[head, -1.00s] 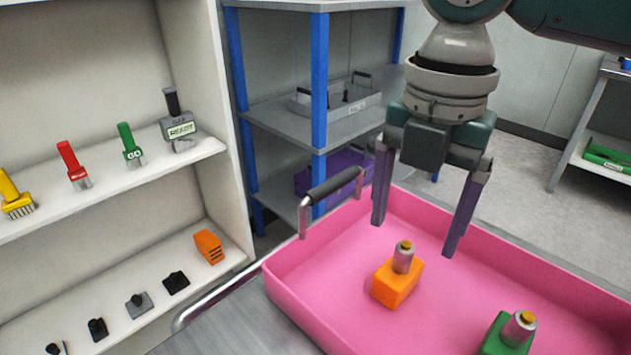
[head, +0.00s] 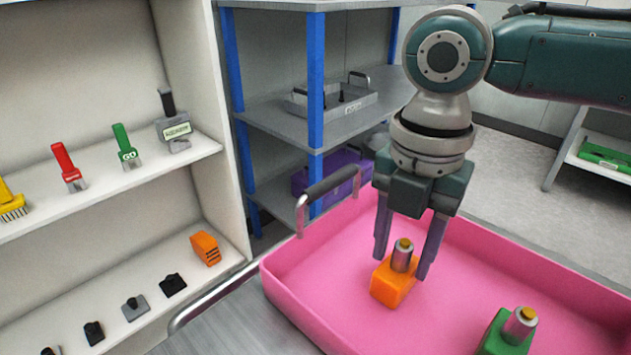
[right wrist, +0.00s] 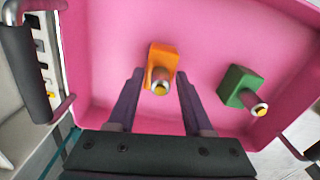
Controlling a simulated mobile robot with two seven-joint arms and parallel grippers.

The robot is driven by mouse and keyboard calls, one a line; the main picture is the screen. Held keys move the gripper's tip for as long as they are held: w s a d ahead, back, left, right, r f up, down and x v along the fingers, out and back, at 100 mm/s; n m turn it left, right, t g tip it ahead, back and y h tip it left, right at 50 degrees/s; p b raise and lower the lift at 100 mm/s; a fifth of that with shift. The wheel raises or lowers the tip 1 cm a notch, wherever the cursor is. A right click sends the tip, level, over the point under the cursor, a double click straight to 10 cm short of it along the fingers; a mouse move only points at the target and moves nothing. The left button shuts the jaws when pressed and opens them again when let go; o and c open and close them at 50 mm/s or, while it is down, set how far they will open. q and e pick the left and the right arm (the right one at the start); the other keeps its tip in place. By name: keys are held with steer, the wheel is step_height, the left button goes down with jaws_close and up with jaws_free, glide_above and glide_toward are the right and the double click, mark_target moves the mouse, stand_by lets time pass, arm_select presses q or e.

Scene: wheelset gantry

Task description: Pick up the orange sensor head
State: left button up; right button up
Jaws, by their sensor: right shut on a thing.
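The orange sensor head (head: 391,285) is a small orange block with a silver stub and yellow tip on top. It stands upright in the pink tray (head: 330,318). My right gripper (head: 401,266) points down over it, with its fingers on either side, shut on it. The sensor head also shows in the right wrist view (right wrist: 162,55), between the fingertips (right wrist: 160,76). Its underside is hidden, and it appears to rest on the tray floor. My left gripper is not in view.
A similar green sensor head (head: 508,335) stands in the tray to the right. The tray's handle (head: 331,184) rises at its far left. A white shelf unit (head: 205,150) with brushes and an orange block (head: 205,248) is at left. A blue-posted rack (head: 316,80) stands behind.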

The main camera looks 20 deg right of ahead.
jaws_close()
steer(key=shift+r, duration=0.1)
